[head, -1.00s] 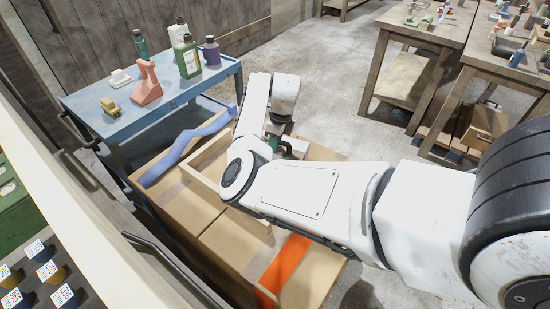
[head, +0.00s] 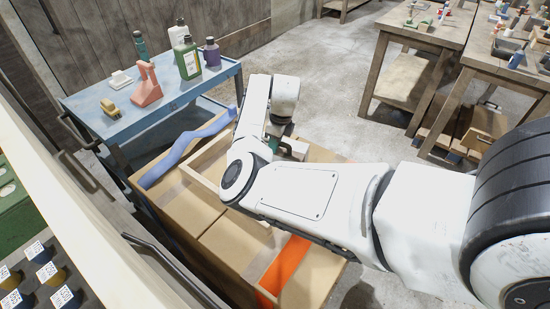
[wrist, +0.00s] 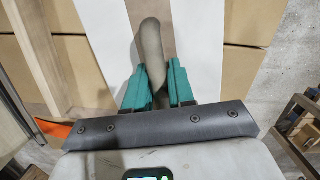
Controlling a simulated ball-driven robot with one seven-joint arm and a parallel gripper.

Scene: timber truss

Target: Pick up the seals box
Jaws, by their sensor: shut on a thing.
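My gripper shows in the wrist view (wrist: 158,88), its two green fingers shut on a rounded beige handle (wrist: 151,45). Below the handle is a white surface with tan stripes (wrist: 205,40), which appears to be the top of the seals box. I can read no label on it. The fingers hide the near part of the handle. In the head view my gripper (head: 275,144) points down above the cardboard boxes, and my arm hides most of what it holds. I cannot tell whether the box is clear of what lies below.
Large cardboard boxes (head: 215,240) lie under my arm, with an orange strip (head: 285,268), a blue wavy piece (head: 185,148) and a wooden frame (head: 205,162). A blue table (head: 150,112) with bottles stands behind them at left. Wooden workbenches (head: 425,30) stand at right, beyond open floor.

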